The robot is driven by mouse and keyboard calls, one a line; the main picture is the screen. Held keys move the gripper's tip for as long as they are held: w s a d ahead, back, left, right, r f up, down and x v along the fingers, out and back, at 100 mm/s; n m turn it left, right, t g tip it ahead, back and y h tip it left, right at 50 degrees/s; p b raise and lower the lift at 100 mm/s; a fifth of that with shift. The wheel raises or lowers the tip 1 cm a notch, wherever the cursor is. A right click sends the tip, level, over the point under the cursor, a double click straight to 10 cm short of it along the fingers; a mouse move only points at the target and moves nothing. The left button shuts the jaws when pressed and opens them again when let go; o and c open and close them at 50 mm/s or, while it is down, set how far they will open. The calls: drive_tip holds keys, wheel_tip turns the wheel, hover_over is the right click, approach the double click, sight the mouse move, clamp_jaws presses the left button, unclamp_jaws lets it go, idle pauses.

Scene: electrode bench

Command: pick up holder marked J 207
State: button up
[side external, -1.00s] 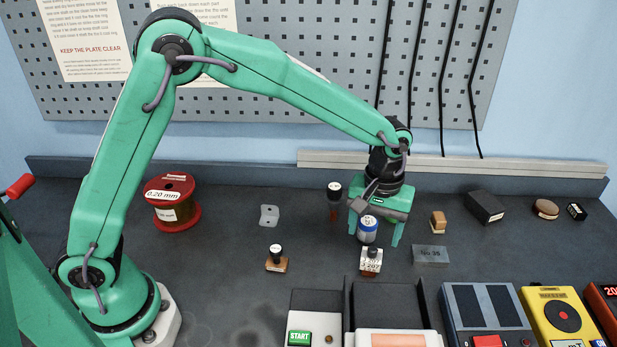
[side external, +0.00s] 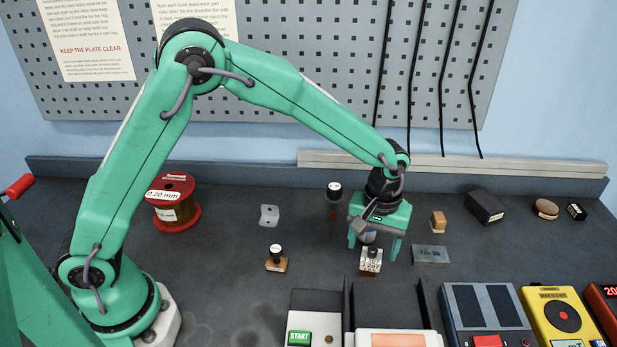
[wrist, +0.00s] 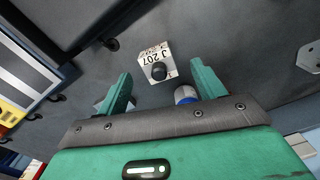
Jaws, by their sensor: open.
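The holder marked J 207 (wrist: 154,52) is a pale block with dark lettering and a round black knob. In the wrist view it lies just beyond and between the fingertips. In the side view the holder (side external: 371,264) stands upright on the bench, below and in front of my gripper (side external: 374,250). My gripper, also in the wrist view (wrist: 161,74), is open with its fingers pointing down, and I see nothing gripped. A blue and white cylinder (wrist: 184,94) shows by the right finger in the wrist view; in the side view it is mostly hidden by my wrist.
A brown holder with a black knob (side external: 276,262) stands to the left. A grey plate (side external: 430,254) lies to the right. Boxes with a START button (side external: 299,338) line the front edge. Open bench lies left of the holders.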

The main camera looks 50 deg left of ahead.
sight(374, 248)
drive_tip(key=shift+f, duration=1.95)
drive_tip(key=c, duration=1.5)
